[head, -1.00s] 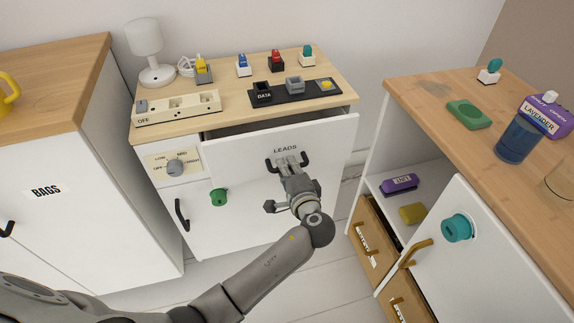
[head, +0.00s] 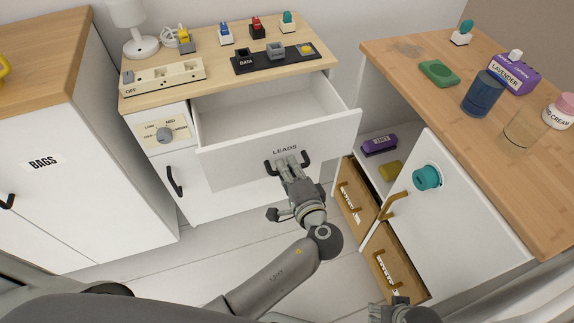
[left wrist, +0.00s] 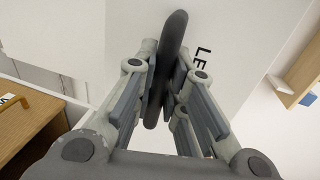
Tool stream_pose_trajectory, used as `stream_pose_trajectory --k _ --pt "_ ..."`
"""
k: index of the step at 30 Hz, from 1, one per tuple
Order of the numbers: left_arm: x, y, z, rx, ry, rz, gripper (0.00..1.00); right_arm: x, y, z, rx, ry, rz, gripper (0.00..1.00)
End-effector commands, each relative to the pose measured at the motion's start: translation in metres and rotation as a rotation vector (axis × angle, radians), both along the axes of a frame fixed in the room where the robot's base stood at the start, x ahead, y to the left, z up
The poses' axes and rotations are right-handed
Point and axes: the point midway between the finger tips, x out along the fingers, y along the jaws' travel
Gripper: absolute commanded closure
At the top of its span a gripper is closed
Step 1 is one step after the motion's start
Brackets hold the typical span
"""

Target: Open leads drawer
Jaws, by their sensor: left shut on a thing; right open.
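The leads drawer (head: 235,165) has a white front with a "LEADS" label and a dark handle (head: 306,158). It stands well out of the desk cabinet, and the part of its inside that shows is bare. My left gripper (head: 287,164) is shut on the middle of this handle. In the left wrist view, the fingers (left wrist: 163,80) close on both sides of the dark handle bar (left wrist: 176,35). My right gripper (head: 390,304) shows only partly at the bottom edge, open, low and apart from the drawer.
The desk top (head: 215,90) above holds a lamp (head: 132,25), a power strip (head: 162,77) and a black tray (head: 275,62). A cabinet with an open white door (head: 455,205) and wooden drawers (head: 395,265) stands right. The bags cabinet (head: 60,190) stands left. Floor shows between them.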

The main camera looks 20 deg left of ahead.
Motion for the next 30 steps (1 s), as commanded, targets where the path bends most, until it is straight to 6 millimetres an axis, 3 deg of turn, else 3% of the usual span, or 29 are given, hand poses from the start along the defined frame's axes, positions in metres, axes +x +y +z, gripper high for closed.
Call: stream_pose_trajectory --k 2,3,8,19,30 --pt "0.0 0.0 -0.001 -0.001 0.001 -0.001 1.0 0.0 0.0 0.0 0.0 0.0 0.0 0.42" --pt "0.0 0.0 -0.001 -0.001 0.002 -0.001 0.84 0.0 0.0 0.0 0.0 0.0 0.0 0.42" --pt "0.0 0.0 0.0 -0.001 0.001 -0.001 0.66 0.0 0.0 0.0 0.0 0.001 0.0 0.42" --pt "-0.005 -0.004 0.001 -0.002 0.0 -0.001 0.66 0.0 0.0 0.001 0.001 -0.002 -0.001 0.42" --pt "-0.051 -0.035 0.012 -0.001 0.002 -0.001 0.66 0.0 0.0 0.001 0.0 0.0 0.0 0.42"
